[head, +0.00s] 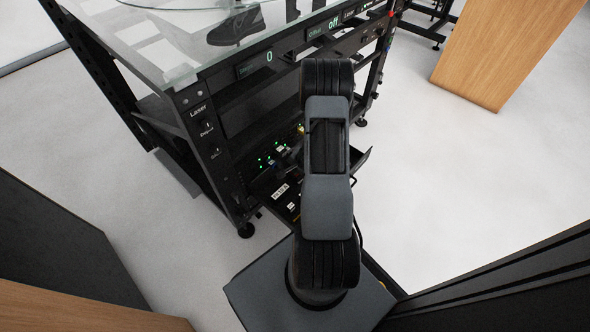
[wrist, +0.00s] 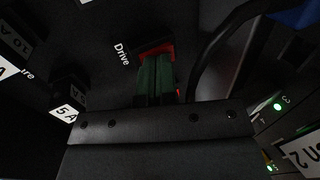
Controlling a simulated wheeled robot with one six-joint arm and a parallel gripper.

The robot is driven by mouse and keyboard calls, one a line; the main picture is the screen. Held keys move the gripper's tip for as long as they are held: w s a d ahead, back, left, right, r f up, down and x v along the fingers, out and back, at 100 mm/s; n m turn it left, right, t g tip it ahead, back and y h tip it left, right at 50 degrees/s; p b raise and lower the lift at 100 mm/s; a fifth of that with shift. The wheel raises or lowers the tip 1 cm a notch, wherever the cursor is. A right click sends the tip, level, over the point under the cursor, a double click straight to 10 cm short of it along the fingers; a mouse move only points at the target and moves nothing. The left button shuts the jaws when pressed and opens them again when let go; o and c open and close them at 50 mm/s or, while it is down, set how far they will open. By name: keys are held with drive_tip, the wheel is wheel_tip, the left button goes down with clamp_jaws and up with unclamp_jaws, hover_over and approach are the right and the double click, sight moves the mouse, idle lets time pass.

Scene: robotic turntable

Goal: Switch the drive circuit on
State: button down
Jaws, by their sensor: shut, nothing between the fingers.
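The Drive circuit switch (wrist: 153,48) shows as a dark part with red edges beside the white "Drive" label in the wrist view. My gripper (wrist: 156,72), with green finger pads, is shut and empty, with its tips right in front of the switch. They overlap it in the picture and cover most of it, so I cannot tell whether they touch or which way the switch is set. In the head view my own arm hides the gripper and the switch; the open drawer with the electrical panel (head: 284,194) shows low in the black rack.
A black breaker marked 5 A (wrist: 66,96) stands left of the gripper, and a black cable (wrist: 208,55) curves close on its right. Green lights (wrist: 277,106) glow at the right. The rack carries a glass top (head: 135,38) and displays reading "0" (head: 268,57) and "off" (head: 333,22).

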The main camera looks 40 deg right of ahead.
drive_tip(key=shift+r, duration=0.1)
drive_tip(key=w+r+p+v, duration=0.1)
drive_tip(key=w+p+v, duration=0.1)
drive_tip(key=p+v, duration=0.5)
drive_tip(key=v, duration=0.6)
drive_tip(key=shift+r, duration=0.25)
drive_tip(key=shift+s+a, duration=0.15)
